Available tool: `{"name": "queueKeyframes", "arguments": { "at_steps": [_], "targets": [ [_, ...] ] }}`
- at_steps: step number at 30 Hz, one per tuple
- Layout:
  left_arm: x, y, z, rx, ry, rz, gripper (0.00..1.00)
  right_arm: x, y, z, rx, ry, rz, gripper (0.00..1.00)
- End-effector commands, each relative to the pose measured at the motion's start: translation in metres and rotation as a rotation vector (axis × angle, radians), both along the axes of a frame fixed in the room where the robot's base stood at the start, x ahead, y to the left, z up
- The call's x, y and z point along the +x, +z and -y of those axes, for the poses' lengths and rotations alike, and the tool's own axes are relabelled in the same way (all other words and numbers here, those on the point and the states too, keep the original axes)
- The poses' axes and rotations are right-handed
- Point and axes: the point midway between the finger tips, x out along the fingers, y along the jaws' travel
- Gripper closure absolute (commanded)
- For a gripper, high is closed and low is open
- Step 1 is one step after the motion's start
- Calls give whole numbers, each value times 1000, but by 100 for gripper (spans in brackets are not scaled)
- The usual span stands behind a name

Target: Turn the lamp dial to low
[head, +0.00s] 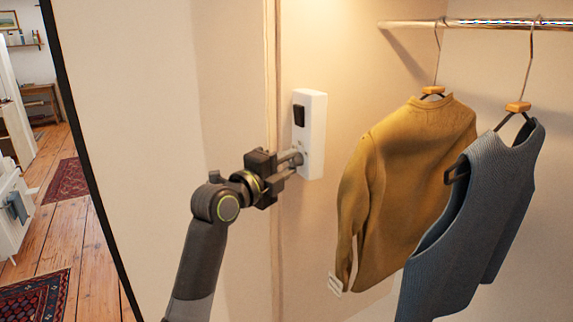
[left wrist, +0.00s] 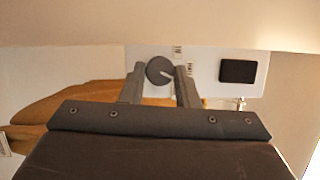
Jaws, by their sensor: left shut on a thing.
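The lamp dial (left wrist: 157,68) is a dark grey disc with a pale pointer mark, low on a white wall panel (head: 316,135). The mark points toward the right in the left wrist view, where small labels sit beside the dial. My left gripper (head: 297,158) reaches the panel's lower part from the left and is shut on the dial. Its two fingers stand on either side of the dial in the left wrist view (left wrist: 160,76). In the head view the fingers mostly hide the dial. My right gripper is not in view.
A black rectangular switch (head: 299,115) is on the panel above the dial. A mustard sweater (head: 405,170) and a blue-grey vest (head: 480,215) hang from a rail (head: 470,23) to the right. A vertical wall edge runs just left of the panel.

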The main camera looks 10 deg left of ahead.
Motion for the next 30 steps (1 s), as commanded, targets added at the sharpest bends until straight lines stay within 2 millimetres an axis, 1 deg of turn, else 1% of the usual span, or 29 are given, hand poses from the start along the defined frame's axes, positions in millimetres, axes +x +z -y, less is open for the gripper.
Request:
{"name": "queueKeyframes", "arguments": {
  "at_steps": [1,2,6,14,19,23,30],
  "targets": [
    [0,-1,0,0,-1,-1,95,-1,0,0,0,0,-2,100],
    [0,-1,0,0,-1,-1,68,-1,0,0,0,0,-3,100],
    [0,-1,0,0,-1,-1,50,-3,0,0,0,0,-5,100],
    [0,0,0,0,-1,0,50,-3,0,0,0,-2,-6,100],
    [-7,-2,-5,1,0,1,50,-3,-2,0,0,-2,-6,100],
    [-22,-3,-15,1,1,2,50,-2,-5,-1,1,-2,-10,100],
    [-60,-5,-41,4,3,3,50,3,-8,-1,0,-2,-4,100]
  ]
}}
